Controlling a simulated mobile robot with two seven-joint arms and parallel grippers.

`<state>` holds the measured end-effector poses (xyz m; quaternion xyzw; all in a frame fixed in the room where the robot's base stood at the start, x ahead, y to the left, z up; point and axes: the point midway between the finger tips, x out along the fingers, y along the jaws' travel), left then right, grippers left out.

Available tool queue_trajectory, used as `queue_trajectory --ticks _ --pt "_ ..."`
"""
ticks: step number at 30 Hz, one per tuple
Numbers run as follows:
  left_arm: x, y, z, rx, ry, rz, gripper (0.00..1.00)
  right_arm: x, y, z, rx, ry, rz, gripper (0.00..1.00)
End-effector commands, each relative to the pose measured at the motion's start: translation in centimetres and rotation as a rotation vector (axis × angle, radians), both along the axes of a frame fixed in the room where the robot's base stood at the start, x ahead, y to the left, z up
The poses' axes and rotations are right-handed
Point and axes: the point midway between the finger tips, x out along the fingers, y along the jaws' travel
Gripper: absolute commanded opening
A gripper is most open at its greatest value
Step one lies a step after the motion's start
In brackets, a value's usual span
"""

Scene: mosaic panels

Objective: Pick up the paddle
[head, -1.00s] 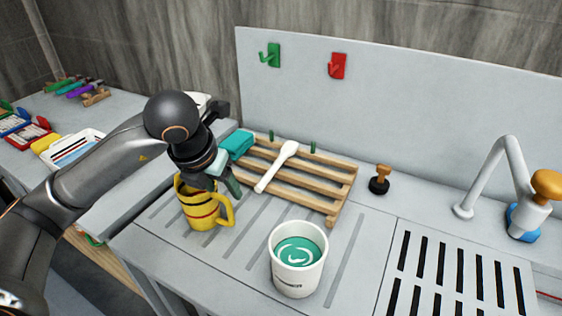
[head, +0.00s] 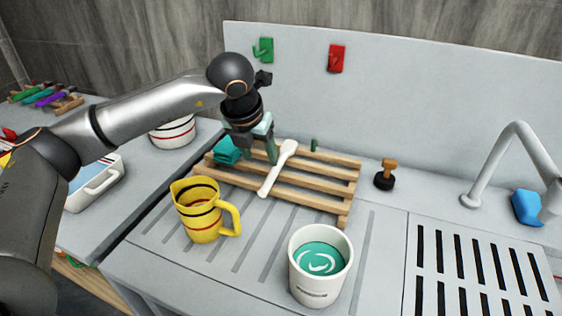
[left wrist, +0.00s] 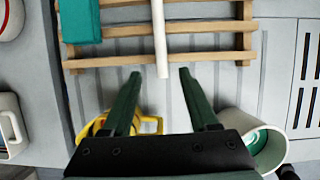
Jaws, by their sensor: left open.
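The white paddle (head: 277,168) lies aslant on a wooden slatted rack (head: 335,205), its wider end toward the back wall and its thin end toward the front. In the left wrist view the paddle (left wrist: 160,38) runs down the upper middle. My left gripper (head: 256,154) points down over the rack, just left of the paddle. Its fingers are open and empty; in the left wrist view the paddle's lower end lies between the fingertips (left wrist: 159,74). The exact height above the paddle is unclear. My right gripper is out of view.
A teal block (head: 227,150) lies on the rack's left end. A yellow jug (head: 199,212) and a white pot with green liquid (head: 318,283) stand in front. A black stamp-like tool with a wooden handle (head: 384,175) and a faucet (head: 497,160) are to the right.

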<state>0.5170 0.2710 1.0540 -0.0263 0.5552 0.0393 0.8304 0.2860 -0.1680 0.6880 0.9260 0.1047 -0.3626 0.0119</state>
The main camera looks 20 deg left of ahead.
Motion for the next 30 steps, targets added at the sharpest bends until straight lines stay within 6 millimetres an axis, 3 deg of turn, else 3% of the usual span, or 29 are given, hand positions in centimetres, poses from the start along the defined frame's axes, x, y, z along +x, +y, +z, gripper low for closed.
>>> queue_trajectory --ticks 3,13,21,30 --pt "0.8 0.1 -2.1 0.001 0.003 0.0 0.6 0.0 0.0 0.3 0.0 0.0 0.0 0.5" --pt "1.8 0.1 -4.9 0.002 0.001 0.0 0.6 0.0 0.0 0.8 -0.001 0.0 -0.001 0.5" --pt "2.9 0.1 -8.6 0.001 0.002 0.0 0.6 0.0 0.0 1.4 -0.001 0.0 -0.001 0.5" --pt "3.1 0.1 -9.1 0.0 -0.001 0.0 0.6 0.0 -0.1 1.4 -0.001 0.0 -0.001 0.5"
